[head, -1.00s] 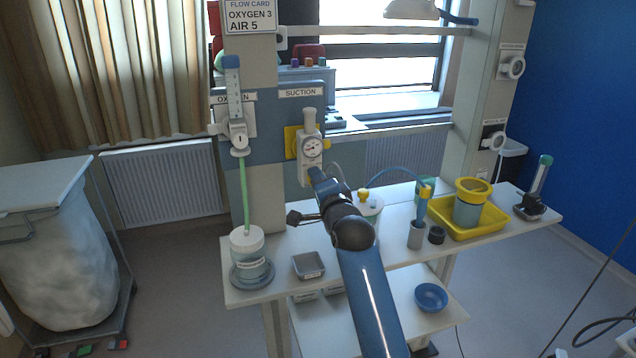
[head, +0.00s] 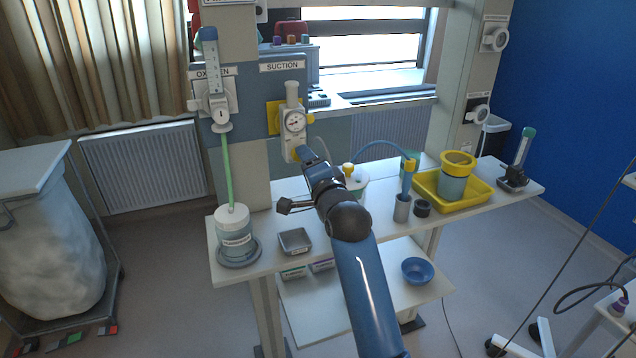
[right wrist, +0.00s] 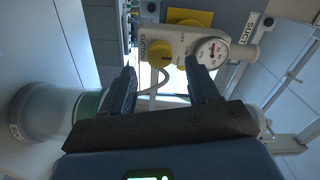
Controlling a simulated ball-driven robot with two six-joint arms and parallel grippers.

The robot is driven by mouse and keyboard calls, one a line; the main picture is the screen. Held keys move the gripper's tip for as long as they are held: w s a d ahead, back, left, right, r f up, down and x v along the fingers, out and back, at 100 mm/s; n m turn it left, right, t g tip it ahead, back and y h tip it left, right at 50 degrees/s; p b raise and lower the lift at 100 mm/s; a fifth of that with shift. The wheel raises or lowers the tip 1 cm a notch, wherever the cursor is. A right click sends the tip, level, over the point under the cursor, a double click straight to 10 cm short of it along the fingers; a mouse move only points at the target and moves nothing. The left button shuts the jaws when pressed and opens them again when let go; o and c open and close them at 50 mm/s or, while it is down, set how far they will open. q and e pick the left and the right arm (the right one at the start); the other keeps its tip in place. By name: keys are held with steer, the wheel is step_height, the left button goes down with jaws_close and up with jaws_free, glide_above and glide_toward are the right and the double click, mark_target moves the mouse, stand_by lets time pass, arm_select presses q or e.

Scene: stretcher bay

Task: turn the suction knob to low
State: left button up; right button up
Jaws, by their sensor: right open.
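The white suction regulator (head: 290,143) hangs on the wall rail under the SUCTION label, with a round gauge (head: 295,121) on its front and a yellow plate (head: 272,117) behind it. In the right wrist view its yellow suction knob (right wrist: 156,54) faces me, with a dark pointer mark whose setting I cannot read. My right gripper (right wrist: 163,84) is open, its two dark fingers apart. The knob shows beyond the fingertips, between them and nearer the left finger; no contact is visible. In the head view my right gripper (head: 308,156) covers much of the knob. My left gripper is out of view.
An oxygen flowmeter (head: 213,95) with a green tube stands left of the regulator. The shelf below holds a humidifier bottle (head: 234,232), a metal tray (head: 295,242), a lidded jar (head: 355,182) and a yellow tray (head: 425,190). A pale hose hangs close behind the knob.

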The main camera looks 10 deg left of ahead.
steer(key=b+v, duration=0.1)
steer(key=v, duration=0.5)
steer(key=shift+s, duration=0.2)
steer(key=shift+d, duration=0.15)
